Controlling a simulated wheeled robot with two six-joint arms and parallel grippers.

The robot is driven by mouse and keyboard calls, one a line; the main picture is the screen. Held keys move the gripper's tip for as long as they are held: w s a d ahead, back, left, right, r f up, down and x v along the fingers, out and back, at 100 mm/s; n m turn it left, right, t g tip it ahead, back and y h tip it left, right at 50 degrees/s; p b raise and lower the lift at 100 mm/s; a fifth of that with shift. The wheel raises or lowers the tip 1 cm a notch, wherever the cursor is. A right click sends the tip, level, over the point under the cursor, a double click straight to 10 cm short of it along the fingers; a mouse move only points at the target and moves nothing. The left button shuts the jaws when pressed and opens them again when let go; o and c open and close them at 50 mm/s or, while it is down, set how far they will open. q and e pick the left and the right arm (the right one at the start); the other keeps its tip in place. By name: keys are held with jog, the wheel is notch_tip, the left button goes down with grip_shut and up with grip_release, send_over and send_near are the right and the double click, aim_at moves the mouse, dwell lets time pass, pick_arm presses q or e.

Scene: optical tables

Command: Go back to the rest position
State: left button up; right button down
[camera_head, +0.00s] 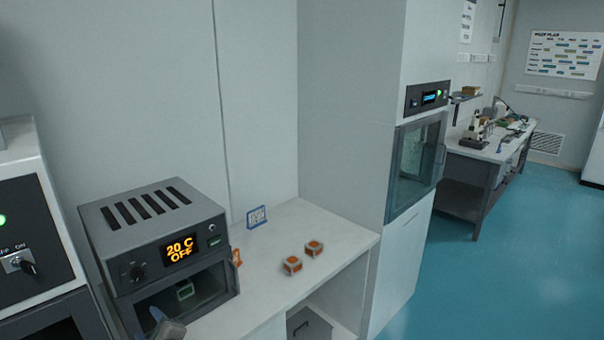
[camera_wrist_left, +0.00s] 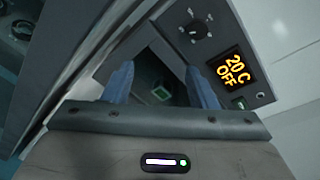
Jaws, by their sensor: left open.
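My left gripper (camera_head: 164,324) is at the bottom edge of the head view, in front of the open chamber of a grey heating unit (camera_head: 148,240). In the left wrist view its two blue fingers (camera_wrist_left: 161,84) are spread apart with nothing between them. They point toward the chamber opening. A small block with a green-edged top (camera_head: 185,290) sits inside the chamber; it also shows beyond the fingers in the left wrist view (camera_wrist_left: 160,93). The unit's display (camera_head: 180,251) reads "20 C OFF". My right gripper is not in view.
Two small orange-and-white blocks (camera_head: 292,265) (camera_head: 314,248) stand on the white bench (camera_head: 342,242) to the right. A blue-framed card (camera_head: 257,216) stands behind them. A black-fronted device (camera_head: 35,225) is close on the left. A glass-door cabinet (camera_head: 416,163) is farther right, with clear blue floor beyond.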

pick_arm(q)
jog(key=s+d+f+n+g+h, duration=0.1)
jog(key=s+f+n+g+h, duration=0.1)
jog(key=s+f+n, duration=0.35)
jog(key=s+d+f+n+g+h, duration=0.1)
jog(key=s+f+n+h, duration=0.2)
jog(key=s, duration=0.5)
jog(key=s+d+f+n+g+h, duration=0.1)
jog(key=s+d+n+g+h, duration=0.2)
jog(key=s, duration=0.6)
jog(key=s+d+f+n+g+h, duration=0.1)
jog(key=s+d+f+n+h, duration=0.15)
jog(key=s+d+n, duration=0.45)
jog(key=a+f+m+g+b, duration=0.15)
jog(key=f+b, duration=0.25)
jog(key=f, duration=1.4)
jog(key=a+f+b, duration=0.3)
jog(key=f, duration=1.4)
jog(key=s+f+b, duration=0.3)
jog(key=s+f, duration=0.6)
jog(key=f, duration=0.5)
jog(key=s+f+b, duration=0.4)
jog(key=s+f, duration=0.6)
jog(key=f, duration=0.4)
jog(key=shift+s+a+f+g+h, duration=0.2)
jog(key=shift+s+a+g+h, duration=0.1)
jog(key=shift+a+g+h, duration=0.15)
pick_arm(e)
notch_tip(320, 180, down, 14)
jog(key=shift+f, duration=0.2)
